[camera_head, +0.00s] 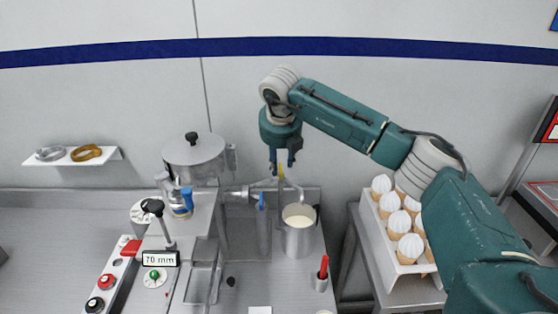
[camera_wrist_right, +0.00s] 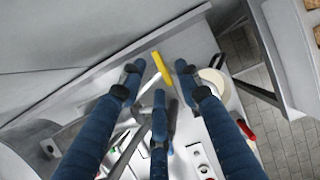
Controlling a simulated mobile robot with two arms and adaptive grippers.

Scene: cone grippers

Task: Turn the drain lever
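A lever with a yellow grip (camera_head: 281,171) stands up by the steel outlet pipe (camera_head: 238,194) of a lidded steel vessel (camera_head: 194,160). The yellow grip also shows in the right wrist view (camera_wrist_right: 161,67). My right gripper (camera_head: 283,163) points down from above at the lever. In the right wrist view its blue fingers (camera_wrist_right: 158,78) are spread, with the yellow grip between their tips. I cannot tell whether a finger touches it. A steel pot (camera_head: 298,238) of cream-coloured liquid stands just right of the pipe. My left gripper is not in view.
A white rack (camera_head: 393,268) of cones with white tops stands at the right. A red-handled tool sits in a small steel cup (camera_head: 321,283). A control panel with a 70 mm label (camera_head: 161,258) is at front left. The wall is close behind.

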